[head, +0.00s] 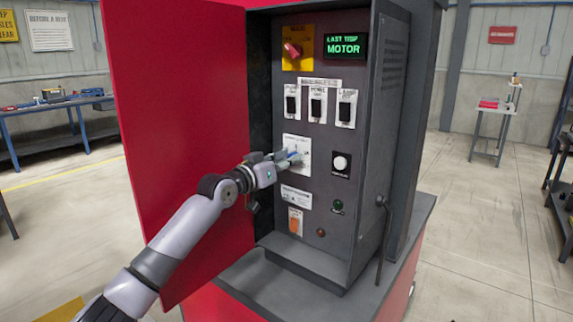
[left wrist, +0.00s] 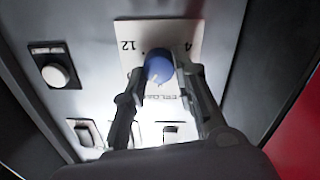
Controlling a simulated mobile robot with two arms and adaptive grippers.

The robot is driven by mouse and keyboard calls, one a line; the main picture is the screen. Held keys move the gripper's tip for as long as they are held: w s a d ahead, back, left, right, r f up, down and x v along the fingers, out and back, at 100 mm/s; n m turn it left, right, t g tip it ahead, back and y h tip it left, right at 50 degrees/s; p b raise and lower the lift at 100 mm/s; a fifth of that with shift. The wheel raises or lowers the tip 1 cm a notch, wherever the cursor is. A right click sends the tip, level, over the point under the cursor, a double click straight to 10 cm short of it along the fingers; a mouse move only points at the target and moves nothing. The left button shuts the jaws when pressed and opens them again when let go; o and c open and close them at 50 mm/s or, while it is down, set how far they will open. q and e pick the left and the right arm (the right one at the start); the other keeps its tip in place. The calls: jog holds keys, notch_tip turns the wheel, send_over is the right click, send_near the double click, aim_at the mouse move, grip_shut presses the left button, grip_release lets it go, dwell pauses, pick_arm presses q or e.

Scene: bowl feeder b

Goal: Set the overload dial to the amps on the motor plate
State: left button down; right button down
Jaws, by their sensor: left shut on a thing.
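The overload dial is a blue knob (left wrist: 158,68) on a white scale plate (left wrist: 185,32) in the left wrist view. The number 12 and part of another number show on the plate, upside down; the rest is covered. My left gripper (left wrist: 158,75) is shut on the blue knob, one finger on each side. In the head view the left gripper (head: 287,160) reaches the white dial plate (head: 298,142) inside the open cabinet (head: 262,100). The knob's pointer mark is too small to read against the scale. The motor plate's amps cannot be read. My right gripper is not in view.
Above the dial are several black switches (head: 316,103), a red rotary switch (head: 292,50) and a display reading "LAST TRIP MOTOR" (head: 345,46). A white button (head: 340,164) is to its right, an orange switch (head: 295,221) below.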

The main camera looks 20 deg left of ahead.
pick_arm(q)
jog(key=m, duration=0.5)
jog(key=shift+d+f, duration=0.1)
jog(key=shift+f, duration=0.05)
jog(key=shift+m, duration=0.3)
dwell(0.3)
jog(key=c, duration=1.7)
grip_release()
jog(key=o, duration=0.4)
jog(key=shift+s, duration=0.1)
jog(key=v, duration=1.2)
jog(key=shift+r, duration=0.2)
